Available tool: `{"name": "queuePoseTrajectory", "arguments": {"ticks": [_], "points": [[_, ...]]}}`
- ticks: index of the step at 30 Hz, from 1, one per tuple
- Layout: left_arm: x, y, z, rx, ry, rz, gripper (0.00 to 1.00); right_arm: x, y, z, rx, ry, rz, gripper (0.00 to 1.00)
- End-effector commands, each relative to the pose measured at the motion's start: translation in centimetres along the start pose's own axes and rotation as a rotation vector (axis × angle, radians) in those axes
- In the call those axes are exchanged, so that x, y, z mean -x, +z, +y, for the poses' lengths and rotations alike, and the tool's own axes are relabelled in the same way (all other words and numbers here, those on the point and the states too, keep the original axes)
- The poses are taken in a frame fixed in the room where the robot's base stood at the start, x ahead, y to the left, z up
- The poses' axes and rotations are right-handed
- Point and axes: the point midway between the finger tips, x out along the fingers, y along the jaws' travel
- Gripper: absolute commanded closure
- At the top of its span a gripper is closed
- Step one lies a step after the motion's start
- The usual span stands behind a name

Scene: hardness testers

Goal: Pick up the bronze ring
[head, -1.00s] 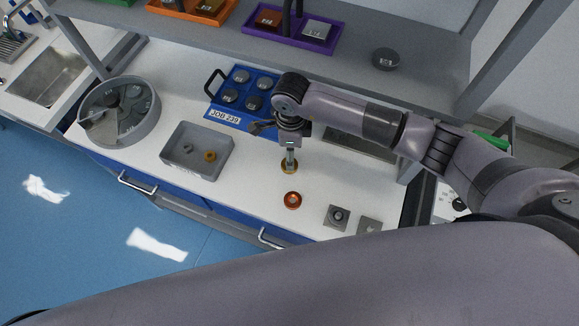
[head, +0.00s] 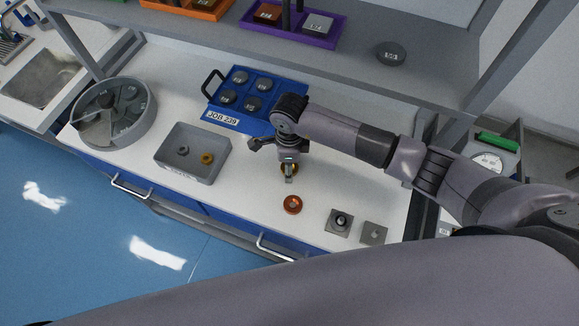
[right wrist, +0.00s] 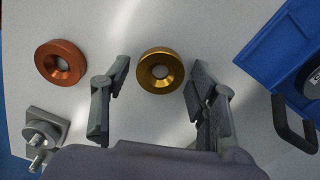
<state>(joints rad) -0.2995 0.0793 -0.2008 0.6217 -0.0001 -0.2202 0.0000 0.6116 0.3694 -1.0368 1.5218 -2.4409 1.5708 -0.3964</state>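Two rings lie flat on the white bench: a gold-coloured ring (head: 294,168) and, nearer the front edge, a copper-orange ring (head: 292,204). From colour alone I cannot tell which is called bronze. My right gripper (head: 289,174) is over the gold ring and partly hides it in the head view. In the right wrist view, the open fingers of this gripper (right wrist: 157,74) flank the gold ring (right wrist: 160,71), with a visible gap on each side. The copper-orange ring (right wrist: 60,62) lies outside the fingers, to the left. My left gripper is not in view.
A grey tray (head: 168,170) holds a grey ring and a gold-coloured ring. A blue rack (head: 213,98) stands behind it, with a round divided container (head: 147,132) at left. Two small grey blocks (head: 338,224) (head: 373,233) sit at front right. A shelf (head: 350,40) overhangs the back.

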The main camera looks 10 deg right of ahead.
Motion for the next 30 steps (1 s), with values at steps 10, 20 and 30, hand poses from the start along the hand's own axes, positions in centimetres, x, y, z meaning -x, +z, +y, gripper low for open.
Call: {"name": "queuePoseTrajectory", "arguments": {"ticks": [10, 20, 30], "points": [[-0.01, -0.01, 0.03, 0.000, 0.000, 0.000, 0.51, 0.01, -0.02, -0.02, 0.000, 0.000, 0.000, 0.72], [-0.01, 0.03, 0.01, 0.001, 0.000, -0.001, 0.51, 0.02, -0.03, -0.03, 0.000, 0.000, 0.000, 0.94], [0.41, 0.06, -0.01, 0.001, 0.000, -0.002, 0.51, 0.62, 0.01, -0.07, 0.000, -0.001, -0.001, 0.95]]}}
